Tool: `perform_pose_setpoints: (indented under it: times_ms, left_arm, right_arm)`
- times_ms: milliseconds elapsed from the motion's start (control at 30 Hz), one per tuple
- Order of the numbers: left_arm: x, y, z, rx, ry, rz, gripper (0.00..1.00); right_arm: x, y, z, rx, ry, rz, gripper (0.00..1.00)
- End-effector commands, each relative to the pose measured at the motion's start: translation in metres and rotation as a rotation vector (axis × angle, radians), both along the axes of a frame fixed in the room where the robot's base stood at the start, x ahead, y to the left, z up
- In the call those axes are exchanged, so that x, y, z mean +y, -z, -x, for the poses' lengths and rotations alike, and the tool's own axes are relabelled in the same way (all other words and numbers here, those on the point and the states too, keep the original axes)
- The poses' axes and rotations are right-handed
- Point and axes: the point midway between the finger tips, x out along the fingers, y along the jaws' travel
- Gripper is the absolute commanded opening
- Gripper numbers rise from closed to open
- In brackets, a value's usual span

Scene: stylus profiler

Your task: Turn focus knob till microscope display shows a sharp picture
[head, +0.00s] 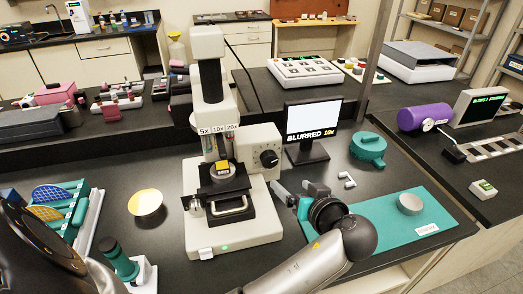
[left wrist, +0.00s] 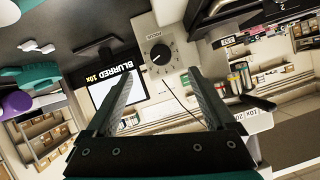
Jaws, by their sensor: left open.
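The focus knob (head: 268,158) is a dark round dial on a pale panel at the right side of the white microscope (head: 208,110). The microscope display (head: 312,125) stands right of it and reads "BLURRED 10x" under a blank white picture. My left gripper (head: 290,188) is open and empty, below and right of the knob, with its fingers pointing toward the microscope. In the left wrist view, the knob (left wrist: 158,53) shows beyond and between the open fingertips (left wrist: 164,78), apart from them, with a white pointer mark. My right gripper is not in view.
A teal mat (head: 390,222) with a grey disc (head: 410,204) lies right of my left arm. A teal lidded pot (head: 368,146) stands behind it. A yellow-topped round dish (head: 146,203) and a wafer rack (head: 75,210) are at the left. Small white pieces lie near the display.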

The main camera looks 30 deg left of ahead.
Motion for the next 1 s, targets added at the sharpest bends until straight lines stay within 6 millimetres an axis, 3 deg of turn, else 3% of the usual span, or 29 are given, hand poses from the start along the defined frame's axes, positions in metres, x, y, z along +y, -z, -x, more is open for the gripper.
perform_pose_setpoints:
  times_ms: [100,233,467,700,1000]
  left_arm:
    - [0.000,-0.006,-0.005,-0.028,-0.009,-0.014,0.89]
    - [0.007,-0.004,-0.010,-0.033,-0.011,-0.019,0.89]
    - [0.042,0.012,-0.033,-0.030,-0.013,-0.022,0.89]
    - [0.080,0.032,-0.060,-0.029,-0.013,-0.019,0.89]
    - [0.109,0.048,-0.081,-0.029,-0.010,-0.016,0.89]
  right_arm:
    - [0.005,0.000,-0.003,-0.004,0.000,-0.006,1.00]
    - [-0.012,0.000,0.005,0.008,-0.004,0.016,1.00]
    - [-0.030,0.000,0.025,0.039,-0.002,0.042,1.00]
    - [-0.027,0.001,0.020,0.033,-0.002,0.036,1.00]
    - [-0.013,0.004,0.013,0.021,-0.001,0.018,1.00]
